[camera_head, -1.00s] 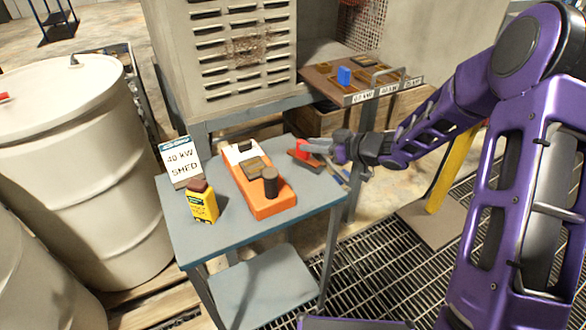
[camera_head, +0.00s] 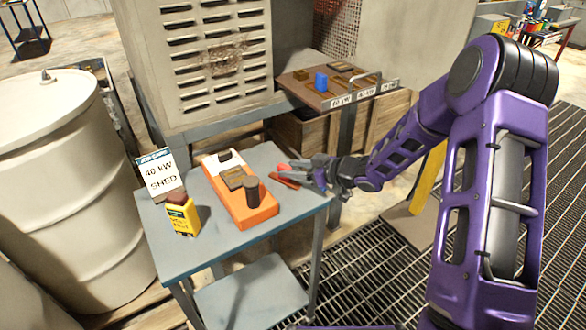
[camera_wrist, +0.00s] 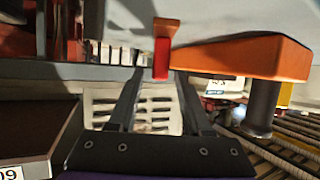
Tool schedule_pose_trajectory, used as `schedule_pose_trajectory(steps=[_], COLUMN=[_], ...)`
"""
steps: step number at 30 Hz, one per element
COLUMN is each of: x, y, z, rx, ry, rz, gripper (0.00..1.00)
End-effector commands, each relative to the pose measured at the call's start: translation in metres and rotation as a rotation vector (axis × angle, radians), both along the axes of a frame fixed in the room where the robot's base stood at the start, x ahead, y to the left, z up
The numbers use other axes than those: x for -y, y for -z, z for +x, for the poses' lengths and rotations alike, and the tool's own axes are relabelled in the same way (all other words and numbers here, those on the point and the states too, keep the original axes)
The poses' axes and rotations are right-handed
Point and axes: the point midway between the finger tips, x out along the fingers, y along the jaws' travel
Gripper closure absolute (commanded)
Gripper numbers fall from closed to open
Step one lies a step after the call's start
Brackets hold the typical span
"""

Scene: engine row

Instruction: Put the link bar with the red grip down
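The link bar with the red grip (camera_head: 284,168) is at the right edge of the blue-grey table (camera_head: 215,245). In the wrist view its red grip (camera_wrist: 161,57) shows just beyond and between my fingertips, with a gap on each side. The picture there is turned over, and the bar's orange-brown end (camera_wrist: 166,24) meets the grey table surface. My gripper (camera_head: 303,173) is open at the table's right edge. In the wrist view its two fingers (camera_wrist: 159,76) are apart and hold nothing.
On the table stand an orange device (camera_head: 240,196) with a dark knob, a yellow container (camera_head: 182,215) and a "40 kW SHED" sign (camera_head: 160,174). A brown slotted board (camera_head: 305,92) with a blue block (camera_head: 321,82) is behind. Barrels (camera_head: 75,180) stand left. Bare tabletop remains at the front.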

Motion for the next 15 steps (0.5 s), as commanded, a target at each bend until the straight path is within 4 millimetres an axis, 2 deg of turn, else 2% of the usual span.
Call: schedule_pose_trajectory(steps=[10,15], x=[0.000,0.017], y=[-0.004,-0.012], z=[0.000,-0.010], rx=[0.000,0.001], ry=[0.000,0.002], rz=[0.000,-0.003], gripper=[0.46,0.46])
